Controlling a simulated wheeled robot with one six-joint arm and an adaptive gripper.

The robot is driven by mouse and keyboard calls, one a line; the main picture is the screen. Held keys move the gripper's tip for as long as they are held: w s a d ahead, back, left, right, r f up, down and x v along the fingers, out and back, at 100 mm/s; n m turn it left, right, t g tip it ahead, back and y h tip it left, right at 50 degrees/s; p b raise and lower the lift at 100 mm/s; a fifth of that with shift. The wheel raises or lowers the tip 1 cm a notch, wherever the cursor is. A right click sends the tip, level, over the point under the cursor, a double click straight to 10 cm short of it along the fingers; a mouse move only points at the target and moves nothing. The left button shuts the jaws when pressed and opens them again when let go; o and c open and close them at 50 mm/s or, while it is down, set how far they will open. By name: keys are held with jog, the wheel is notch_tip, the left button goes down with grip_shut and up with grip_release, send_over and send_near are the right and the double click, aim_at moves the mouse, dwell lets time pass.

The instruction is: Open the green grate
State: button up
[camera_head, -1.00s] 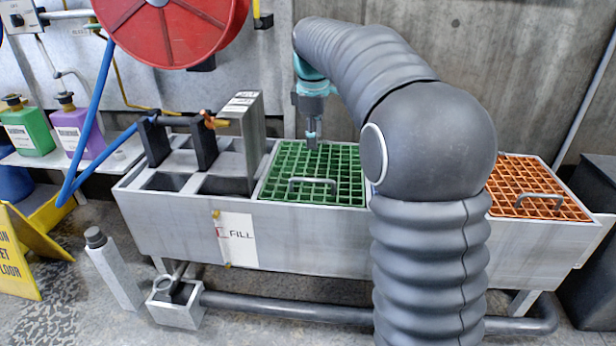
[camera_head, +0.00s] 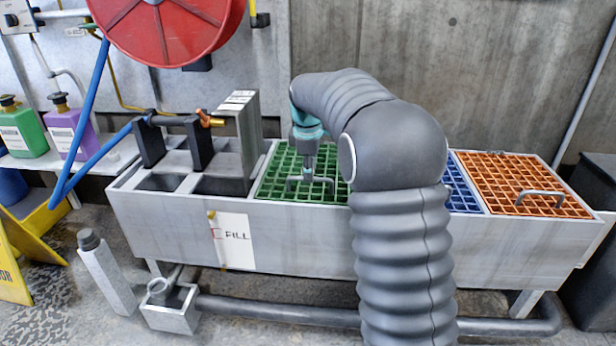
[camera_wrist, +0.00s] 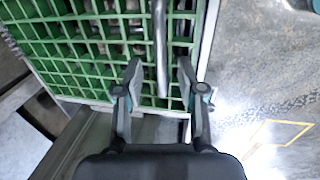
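The green grate (camera_head: 278,170) lies flat in the sink-like trough and fills the left part of the wrist view (camera_wrist: 75,45). Its metal bar handle (camera_head: 322,181) stands near its front edge. My gripper (camera_head: 306,172) is low over the grate by the handle's left part. In the wrist view my gripper (camera_wrist: 159,72) is open, with one finger on each side of the handle bar (camera_wrist: 161,45). Gaps show between the bar and both fingers. My arm hides part of the grate's right side in the head view.
A blue grate (camera_head: 462,190) and an orange grate (camera_head: 515,175) with a handle lie to the right. A grey upright block (camera_head: 243,140) and a copper-coloured fitting (camera_head: 210,120) stand to the left. A red reel (camera_head: 170,28) hangs above. The grey trough (camera_head: 330,238) has a raised rim.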

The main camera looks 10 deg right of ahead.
jog(key=shift+w+d+f, duration=0.1)
jog(key=shift+w+f, duration=0.1)
jog(key=shift+f, duration=0.75)
grip_shut()
jog(key=shift+r, duration=0.1)
